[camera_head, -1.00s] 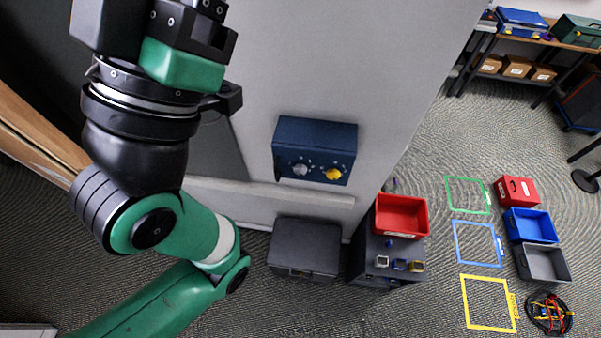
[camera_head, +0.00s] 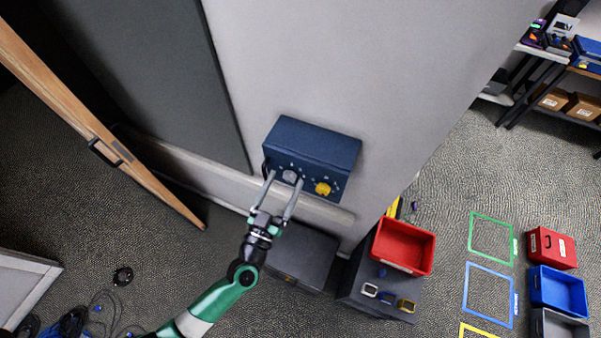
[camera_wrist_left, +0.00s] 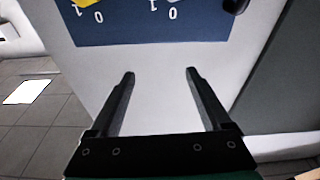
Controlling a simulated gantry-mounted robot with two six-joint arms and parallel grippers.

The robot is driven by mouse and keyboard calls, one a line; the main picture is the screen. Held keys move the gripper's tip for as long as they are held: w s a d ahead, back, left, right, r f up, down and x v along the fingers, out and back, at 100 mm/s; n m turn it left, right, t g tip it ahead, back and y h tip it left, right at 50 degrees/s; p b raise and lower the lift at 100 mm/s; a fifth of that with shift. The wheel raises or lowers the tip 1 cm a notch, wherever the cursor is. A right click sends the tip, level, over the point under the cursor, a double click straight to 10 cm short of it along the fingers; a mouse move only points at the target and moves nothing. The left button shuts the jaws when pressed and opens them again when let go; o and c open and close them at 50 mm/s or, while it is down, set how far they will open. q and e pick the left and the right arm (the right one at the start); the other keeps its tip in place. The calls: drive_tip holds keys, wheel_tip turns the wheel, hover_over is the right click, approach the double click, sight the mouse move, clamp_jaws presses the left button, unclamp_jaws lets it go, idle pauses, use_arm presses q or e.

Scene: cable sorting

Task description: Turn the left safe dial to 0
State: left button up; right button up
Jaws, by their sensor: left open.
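The dark blue safe box (camera_head: 312,142) is fixed on the grey wall. Its front carries a silver-grey left dial (camera_head: 290,176) and a yellow right dial (camera_head: 323,188). My left gripper (camera_head: 285,178) is open and empty, its fingertips near the silver dial in the head view. In the left wrist view the blue panel (camera_wrist_left: 130,32) is upside down, with the yellow dial (camera_wrist_left: 86,3) and silver dial (camera_wrist_left: 185,3) cut by the top edge. White 0 and 1 marks show near each dial. The fingertips there look apart from both dials. My right gripper is out of view.
A dark cabinet (camera_head: 300,258) stands below the box. A red bin (camera_head: 403,246) sits to its right on another dark cabinet. Coloured floor outlines and more bins lie at right. A wooden door (camera_head: 100,125) stands at left.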

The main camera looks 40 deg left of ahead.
use_arm(q)
drive_tip(key=g, duration=0.2)
approach(288, 180)
drive_tip(key=s, duration=0.3)
drive_tip(key=shift+m+h, duration=0.4)
drive_tip(key=shift+h, duration=0.1)
drive_tip(key=b+x, duration=0.2)
drive_tip(key=x, duration=1)
drive_tip(key=shift+w+d+b, duration=0.1)
drive_tip(key=shift+w+b, duration=0.1)
drive_tip(key=shift+b, duration=0.15)
clamp_jaws()
drive_tip(key=shift+n, duration=0.3)
